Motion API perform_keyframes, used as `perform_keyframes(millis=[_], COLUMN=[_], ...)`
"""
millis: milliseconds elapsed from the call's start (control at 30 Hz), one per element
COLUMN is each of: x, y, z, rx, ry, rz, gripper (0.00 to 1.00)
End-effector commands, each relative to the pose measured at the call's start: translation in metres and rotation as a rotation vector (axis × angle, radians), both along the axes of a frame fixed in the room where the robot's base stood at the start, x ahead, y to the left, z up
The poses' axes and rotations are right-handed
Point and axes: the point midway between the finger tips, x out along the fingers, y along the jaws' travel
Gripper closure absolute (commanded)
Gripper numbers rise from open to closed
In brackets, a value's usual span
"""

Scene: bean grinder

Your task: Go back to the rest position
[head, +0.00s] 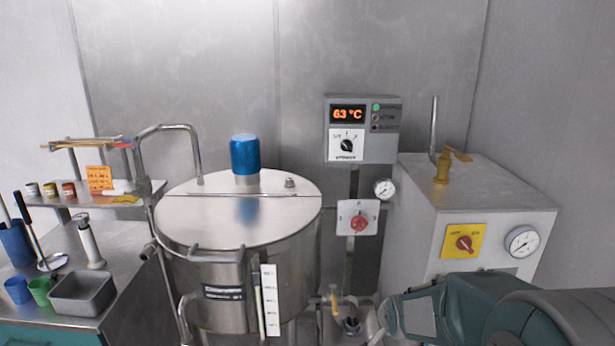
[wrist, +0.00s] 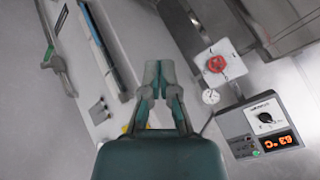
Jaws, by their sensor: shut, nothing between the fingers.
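My gripper (wrist: 158,72) shows in the middle of the wrist view with its fingertips together and nothing between them. In the head view my gripper (head: 384,318) is at the bottom, right of centre, in front of the grey box cabinet. Its fingers are partly hard to make out there. The green arm reaches in from the lower right. The gripper appears clear of the steel vessel (head: 240,215) to its left.
A controller (head: 362,130) reading 63 °C and a red-knob switch (head: 358,218) are on the wall. A grey cabinet (head: 470,205) with a yellow-plated red knob (head: 463,243) and gauge (head: 522,241) stands at right. A bench (head: 115,250) with cups and a metal tray (head: 82,293) is at left.

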Motion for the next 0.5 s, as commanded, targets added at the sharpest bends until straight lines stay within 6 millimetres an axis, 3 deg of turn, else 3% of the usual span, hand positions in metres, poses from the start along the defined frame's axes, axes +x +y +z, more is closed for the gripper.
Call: perform_keyframes(millis=[33, 200, 500], x=[-0.011, -0.055, -0.145], y=[0.001, 0.005, 0.012], z=[0.017, 0.056, 0.106], rx=[-0.024, -0.11, -0.246], ry=[0.006, 0.056, 0.143], rz=[0.027, 0.129, 0.323], gripper=[1.0, 1.0, 1.0])
